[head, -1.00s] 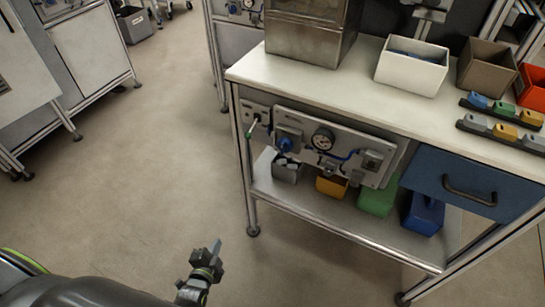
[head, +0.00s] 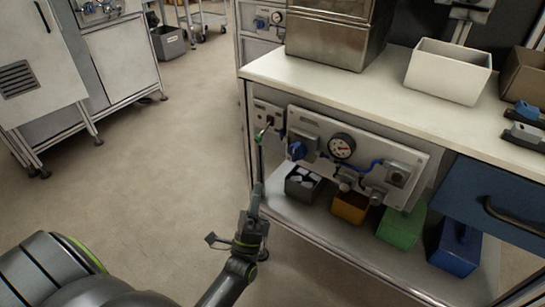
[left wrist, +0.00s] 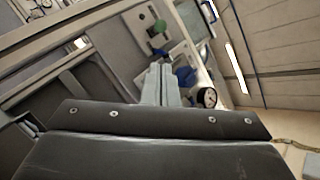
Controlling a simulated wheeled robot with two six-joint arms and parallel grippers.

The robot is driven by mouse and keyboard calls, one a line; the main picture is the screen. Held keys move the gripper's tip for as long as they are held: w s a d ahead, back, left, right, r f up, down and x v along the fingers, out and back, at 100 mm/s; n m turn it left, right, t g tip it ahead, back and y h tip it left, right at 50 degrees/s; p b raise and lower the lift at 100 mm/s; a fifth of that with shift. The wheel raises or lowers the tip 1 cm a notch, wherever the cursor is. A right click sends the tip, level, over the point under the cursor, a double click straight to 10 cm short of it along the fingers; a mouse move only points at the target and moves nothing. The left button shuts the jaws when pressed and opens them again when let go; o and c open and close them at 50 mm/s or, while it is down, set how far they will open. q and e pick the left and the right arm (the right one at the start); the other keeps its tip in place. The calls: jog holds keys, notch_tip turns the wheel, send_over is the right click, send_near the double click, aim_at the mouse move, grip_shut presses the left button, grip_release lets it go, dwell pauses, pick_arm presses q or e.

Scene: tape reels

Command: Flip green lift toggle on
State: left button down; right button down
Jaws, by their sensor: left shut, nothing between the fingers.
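The green lift toggle (head: 263,132) is a small green-tipped lever on a grey plate (head: 268,117) at the left end of the panel under the bench top. Something green also shows near the top of the left wrist view (left wrist: 160,27), past my fingers; which way the lever is set is too small to tell. My left gripper (head: 257,190) is shut and empty, pointing up in front of the bench's left leg, below the toggle in the head view and apart from it. Its closed fingers also show in the left wrist view (left wrist: 160,82). My right gripper is out of view.
Beside the toggle are a blue knob (head: 297,150) and a pressure gauge (head: 342,147). Dark, orange, green and blue bins stand on the lower shelf (head: 325,229). A blue drawer (head: 480,195) is at right. Open floor (head: 160,180) lies left of the bench.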

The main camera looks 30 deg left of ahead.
pick_arm(q)
jog(key=p, duration=0.1)
send_near(262, 132)
jog(key=w+d+r, duration=0.1)
jog(key=w+r, duration=0.2)
jog(key=w, duration=0.1)
jog(key=shift+w+r, duration=0.15)
jog(key=shift+r, duration=0.05)
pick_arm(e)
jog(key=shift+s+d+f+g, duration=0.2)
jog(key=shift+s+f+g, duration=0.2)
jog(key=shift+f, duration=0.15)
pick_arm(q)
jog(key=shift+p, duration=0.35)
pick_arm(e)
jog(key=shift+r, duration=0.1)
